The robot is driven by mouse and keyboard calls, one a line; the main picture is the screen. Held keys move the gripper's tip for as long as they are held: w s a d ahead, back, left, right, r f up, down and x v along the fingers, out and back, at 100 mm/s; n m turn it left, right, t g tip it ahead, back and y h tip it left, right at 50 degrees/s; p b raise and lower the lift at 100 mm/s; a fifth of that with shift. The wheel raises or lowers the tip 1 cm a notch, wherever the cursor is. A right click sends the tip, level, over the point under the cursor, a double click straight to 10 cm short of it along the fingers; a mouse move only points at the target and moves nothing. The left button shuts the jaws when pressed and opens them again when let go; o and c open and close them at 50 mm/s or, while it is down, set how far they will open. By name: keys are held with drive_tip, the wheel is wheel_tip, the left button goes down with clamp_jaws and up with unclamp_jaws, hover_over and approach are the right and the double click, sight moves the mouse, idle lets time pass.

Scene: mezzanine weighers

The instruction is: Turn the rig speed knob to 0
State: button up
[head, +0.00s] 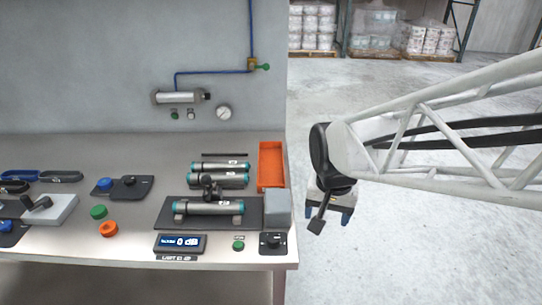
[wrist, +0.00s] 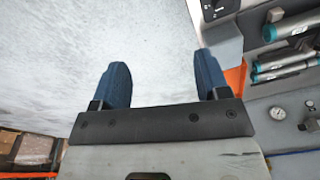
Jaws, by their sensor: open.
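A black panel with a dark round knob (head: 272,241) sits at the table's front right corner, beside the rig (head: 209,208); I take it as the rig speed knob, but its markings are too small to read. Part of this panel also shows at the top of the wrist view (wrist: 212,8). My gripper (head: 327,214) hangs beyond the table's right edge, to the right of the knob and apart from it. In the wrist view its blue fingers (wrist: 161,66) are spread, with only floor between them.
A grey box (head: 278,208) stands just behind the knob panel, and an orange tray (head: 271,166) lies farther back. Another black panel (head: 131,187) lies mid-left. Floor right of the table is clear.

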sight(273, 237)
drive_tip(key=w+a+f+m, duration=0.1)
drive_tip(key=w+a+f, duration=0.2)
drive_tip(key=a+f, duration=0.1)
drive_tip(key=w+a+f+m+g, duration=0.1)
drive_tip(key=w+a+f, duration=0.2)
drive_tip(key=f, duration=0.1)
drive_tip(key=w+a+f+m, duration=0.1)
drive_tip(key=w+a+f, duration=0.2)
drive_tip(key=a+f, duration=0.1)
drive_tip(key=shift+w+a+f+m+g, duration=0.1)
drive_tip(key=shift+w+a+m+g, duration=0.1)
drive_tip(key=shift+a+m+g, duration=0.15)
drive_tip(key=shift+s+d+f, duration=0.1)
drive_tip(key=shift+f, duration=1.85)
drive_tip(key=shift+d+f, duration=0.1)
drive_tip(key=shift+f, duration=1.85)
drive_tip(key=c, duration=0.9)
